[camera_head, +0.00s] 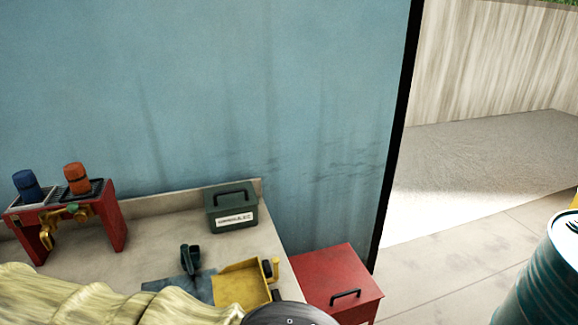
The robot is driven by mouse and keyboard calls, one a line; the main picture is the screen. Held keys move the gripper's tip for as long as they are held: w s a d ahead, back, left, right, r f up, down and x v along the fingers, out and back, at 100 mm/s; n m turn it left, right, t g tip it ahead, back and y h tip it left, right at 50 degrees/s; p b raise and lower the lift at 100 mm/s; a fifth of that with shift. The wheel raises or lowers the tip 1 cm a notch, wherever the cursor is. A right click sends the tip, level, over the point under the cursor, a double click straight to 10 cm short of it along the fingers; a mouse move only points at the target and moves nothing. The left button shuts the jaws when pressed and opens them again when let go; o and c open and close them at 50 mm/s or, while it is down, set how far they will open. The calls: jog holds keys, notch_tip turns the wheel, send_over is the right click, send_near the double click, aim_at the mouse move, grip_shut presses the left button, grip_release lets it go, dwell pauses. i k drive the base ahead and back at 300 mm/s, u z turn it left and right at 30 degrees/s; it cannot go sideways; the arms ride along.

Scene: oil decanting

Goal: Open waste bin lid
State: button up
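A red bin (322,262) with a flat lid stands on the floor at the right end of the workbench, low in the head view. A black bar handle (345,294) sits near the front edge of the lid. The lid looks shut. The lower part of the bin is cut off by the picture's bottom edge. My arm, in a pale yellowish cover, crosses the bottom left and ends in a dark round part just left of the bin. My gripper's fingers are not in view.
The workbench (150,252) holds a red stand (116,226) with blue and orange caps, a dark green box (232,208), a yellow tray (240,285) and a dark tool (190,259). A teal drum (545,275) stands at right. Floor between bin and drum is clear.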

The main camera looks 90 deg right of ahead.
aim_at(334, 280)
jog(key=u, duration=1.25)
jog(key=i, duration=0.8)
jog(key=z, duration=4.8)
jog(key=i, duration=0.5)
jog(key=u, duration=0.1)
jog(key=k, duration=0.6)
jog(key=z, duration=0.35)
jog(key=i, duration=0.65)
jog(key=z, duration=0.15)
